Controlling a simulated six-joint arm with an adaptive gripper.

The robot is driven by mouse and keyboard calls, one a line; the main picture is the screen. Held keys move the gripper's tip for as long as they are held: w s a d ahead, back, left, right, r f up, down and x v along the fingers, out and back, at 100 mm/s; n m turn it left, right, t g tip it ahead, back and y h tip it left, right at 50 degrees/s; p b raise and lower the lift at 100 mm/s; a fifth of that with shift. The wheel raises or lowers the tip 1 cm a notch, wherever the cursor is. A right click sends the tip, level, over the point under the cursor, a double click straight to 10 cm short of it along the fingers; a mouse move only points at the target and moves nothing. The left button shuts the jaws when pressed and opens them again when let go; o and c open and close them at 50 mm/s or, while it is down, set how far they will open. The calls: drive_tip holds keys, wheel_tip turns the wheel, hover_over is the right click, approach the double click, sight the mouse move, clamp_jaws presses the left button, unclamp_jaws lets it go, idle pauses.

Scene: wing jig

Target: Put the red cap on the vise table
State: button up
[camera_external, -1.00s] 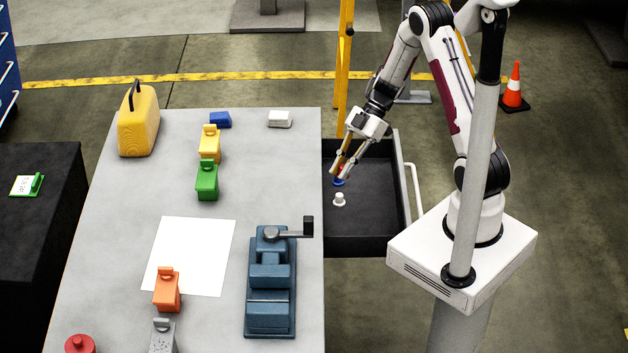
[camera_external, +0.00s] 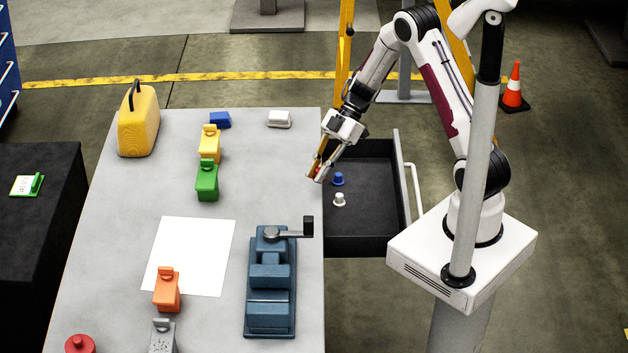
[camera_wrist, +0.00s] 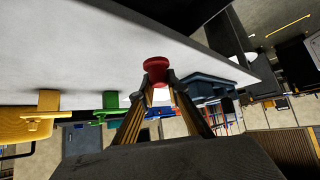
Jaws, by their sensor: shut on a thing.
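My gripper (camera_external: 318,176) is shut on the red cap (camera_wrist: 156,68), which shows between the fingertips in the wrist view. In the external view the cap is small and mostly hidden by the fingers. The gripper is raised near the right edge of the table (camera_external: 120,240), beside the open drawer. The blue-grey vise (camera_external: 270,285) stands at the right edge of that table, nearer the camera than my gripper. Its crank handle (camera_external: 290,234) sticks out to the right.
The open black drawer (camera_external: 360,235) holds a blue cap (camera_external: 338,179) and a white cap (camera_external: 340,199). A white sheet (camera_external: 190,255) lies left of the vise. Green (camera_external: 207,181), yellow (camera_external: 209,146) and orange (camera_external: 167,289) blocks stand on the table.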

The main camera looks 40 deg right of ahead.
drive_tip(key=w+a, duration=0.1)
drive_tip(key=a, duration=0.2)
drive_tip(key=w+a, duration=0.1)
drive_tip(key=a, duration=0.2)
drive_tip(key=w+a, duration=0.1)
drive_tip(key=a, duration=0.3)
drive_tip(key=shift+w+r, duration=0.2)
drive_tip(key=shift+r, duration=0.15)
drive_tip(key=a, duration=0.3)
drive_tip(key=a+r, duration=0.1)
drive_tip(key=a, duration=0.3)
drive_tip(key=w+a, duration=0.1)
drive_tip(key=a, duration=0.2)
drive_tip(key=shift+a+r, duration=0.2)
wheel_tip(320, 180, up, 4)
hover_over(200, 268)
drive_tip(key=d, duration=0.3)
drive_tip(key=shift+d+f, duration=0.1)
drive_tip(key=shift+f, duration=0.1)
drive_tip(key=shift+w+f, duration=0.1)
drive_tip(key=shift+f, duration=3)
drive_tip(key=shift+f, duration=1.9)
drive_tip(key=shift+f, duration=0.1)
